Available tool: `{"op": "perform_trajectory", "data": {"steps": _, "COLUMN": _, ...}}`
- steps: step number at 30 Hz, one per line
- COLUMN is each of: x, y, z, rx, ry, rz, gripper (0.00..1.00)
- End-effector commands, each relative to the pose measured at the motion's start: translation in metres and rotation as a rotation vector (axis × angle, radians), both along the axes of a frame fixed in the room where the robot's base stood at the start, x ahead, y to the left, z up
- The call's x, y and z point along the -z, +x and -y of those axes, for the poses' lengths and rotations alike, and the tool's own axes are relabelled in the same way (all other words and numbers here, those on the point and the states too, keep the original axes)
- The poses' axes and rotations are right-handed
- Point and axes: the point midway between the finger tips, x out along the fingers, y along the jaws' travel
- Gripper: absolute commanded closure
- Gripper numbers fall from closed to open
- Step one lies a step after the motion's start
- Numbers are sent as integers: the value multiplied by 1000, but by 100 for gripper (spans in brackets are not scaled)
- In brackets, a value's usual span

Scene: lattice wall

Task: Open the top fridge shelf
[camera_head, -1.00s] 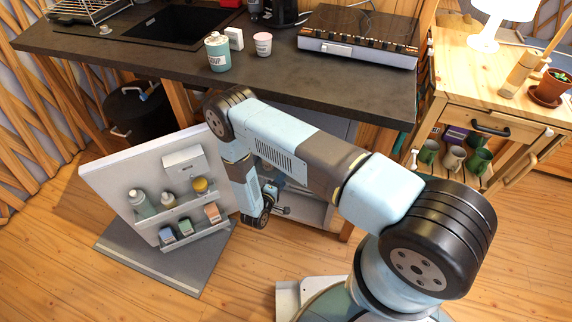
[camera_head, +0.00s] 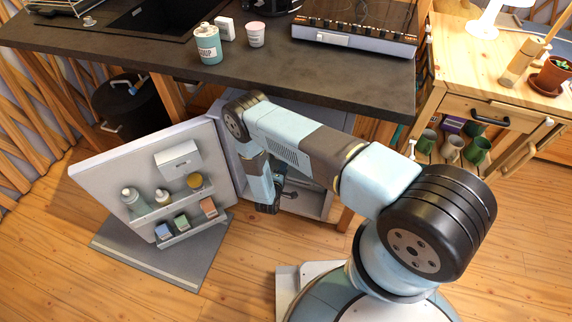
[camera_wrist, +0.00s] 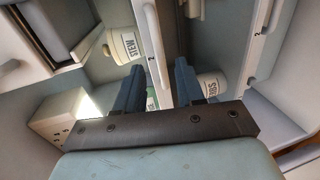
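The white fridge stands under the counter with its door (camera_head: 88,172) swung open to the left. Its interior (camera_head: 312,198) is partly hidden behind my arm. In the wrist view, two pale shelf fronts marked "2" show, one left of centre (camera_wrist: 149,40) and one at the right (camera_wrist: 268,35). Which is the top shelf I cannot tell. A white can marked STEW (camera_wrist: 124,46) and another lettered can (camera_wrist: 212,84) are inside. My gripper (camera_wrist: 158,78) is inside the fridge area, its dark fingers apart. Nothing is clearly held; whether it touches a shelf front is unclear.
The open door's racks hold bottles and small boxes (camera_head: 181,222). A black bin (camera_head: 125,105) stands at left. A wooden cabinet (camera_head: 480,95) is at right.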

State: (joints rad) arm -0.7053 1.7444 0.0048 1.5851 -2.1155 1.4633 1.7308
Motion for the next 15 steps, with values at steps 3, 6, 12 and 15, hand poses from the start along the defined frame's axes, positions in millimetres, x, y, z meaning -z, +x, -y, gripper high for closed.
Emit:
{"op": "perform_trajectory", "data": {"steps": 3, "x": 4, "y": 17, "z": 7, "rx": 1, "ry": 0, "rz": 0, "gripper": 62}}
{"op": "perform_trajectory", "data": {"steps": 6, "x": 7, "y": 27, "z": 10, "rx": 1, "ry": 1, "rz": 0, "gripper": 62}}
{"op": "perform_trajectory", "data": {"steps": 12, "x": 9, "y": 38, "z": 14, "rx": 0, "ry": -1, "rz": 0, "gripper": 62}}
{"op": "perform_trajectory", "data": {"steps": 15, "x": 9, "y": 40, "z": 14, "rx": 0, "ry": -1, "rz": 0, "gripper": 62}}
